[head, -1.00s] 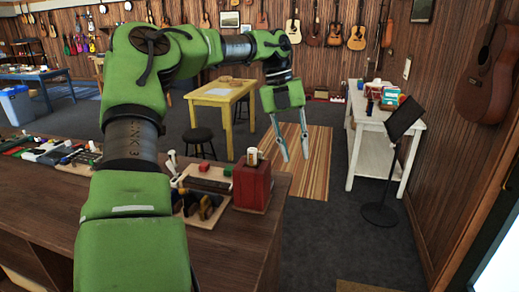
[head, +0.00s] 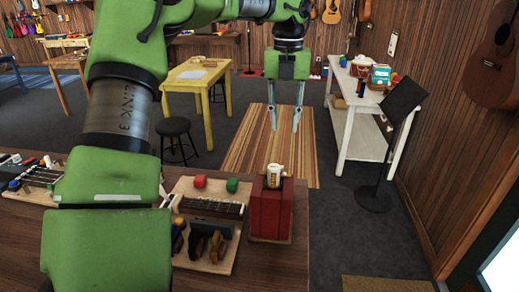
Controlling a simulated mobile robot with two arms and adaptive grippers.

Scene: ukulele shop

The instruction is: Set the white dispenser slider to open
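A small white fitting (head: 274,176) with a yellowish part stands on top of a red box (head: 270,208), at the right end of the brown workbench. It is the likeliest white dispenser, but it is too small to tell its slider or the slider's position. My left gripper (head: 284,117) points down, its two fingers apart with nothing between them. In the picture it is above the red box, clear of it and seen against the striped rug. My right gripper is not in view.
On the brown workbench (head: 290,262), a wooden board (head: 215,262) with tools, a fretboard piece and red and green blocks lies left of the red box. A music stand (head: 385,150) and white table (head: 350,130) stand to the right.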

